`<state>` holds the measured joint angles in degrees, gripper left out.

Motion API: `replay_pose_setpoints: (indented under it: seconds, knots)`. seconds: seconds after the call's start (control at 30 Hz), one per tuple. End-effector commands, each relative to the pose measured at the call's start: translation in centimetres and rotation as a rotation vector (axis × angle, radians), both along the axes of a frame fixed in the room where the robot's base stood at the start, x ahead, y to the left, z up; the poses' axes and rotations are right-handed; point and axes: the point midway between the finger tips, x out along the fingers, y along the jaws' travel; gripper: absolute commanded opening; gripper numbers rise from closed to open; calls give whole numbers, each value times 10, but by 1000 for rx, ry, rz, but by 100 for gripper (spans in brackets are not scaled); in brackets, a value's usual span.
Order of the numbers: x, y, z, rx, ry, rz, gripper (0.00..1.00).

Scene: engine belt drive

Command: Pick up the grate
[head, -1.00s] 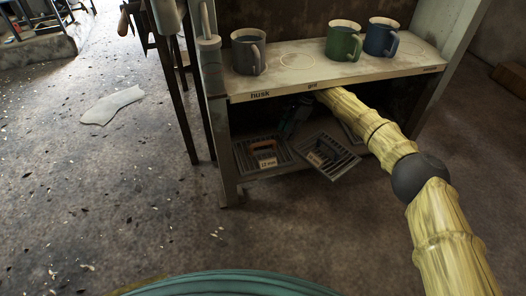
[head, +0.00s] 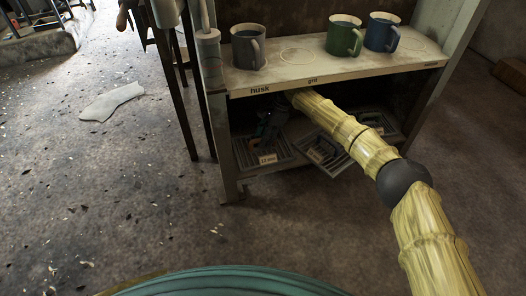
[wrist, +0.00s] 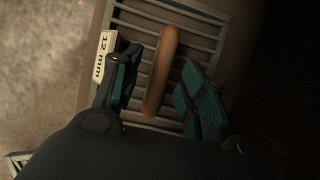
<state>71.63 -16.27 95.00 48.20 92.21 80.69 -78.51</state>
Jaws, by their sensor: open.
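A grey slatted grate (head: 284,154) with a pale "12 mm" label lies on the lower shelf at the left. In the wrist view the same grate (wrist: 198,42) shows a brown bar handle (wrist: 162,65) and the label at its left. My gripper (wrist: 160,95) is open, with one teal-padded finger on each side of the handle. I cannot tell whether the fingers touch it. In the head view my gripper (head: 268,130) is over this grate, partly hidden under the upper shelf. A second grate (head: 325,157) lies to its right, and a third (head: 378,121) is partly behind my arm.
The upper shelf (head: 290,76), marked "husk" and "grit", is close above my arm. It holds a grey mug (head: 246,48), a green mug (head: 343,38) and a blue mug (head: 380,34). A post (head: 224,150) stands left of the grates. The front floor is open.

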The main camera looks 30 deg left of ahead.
Motion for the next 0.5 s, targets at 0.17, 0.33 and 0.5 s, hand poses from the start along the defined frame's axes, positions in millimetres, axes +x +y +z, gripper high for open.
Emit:
replay_pose_setpoints:
  seconds: [0.17,0.33,0.5]
  knots:
    - [-6,5,-18,0,0,1,43]
    - [-6,6,-18,0,0,1,43]
    - [-6,5,-18,0,0,1,25]
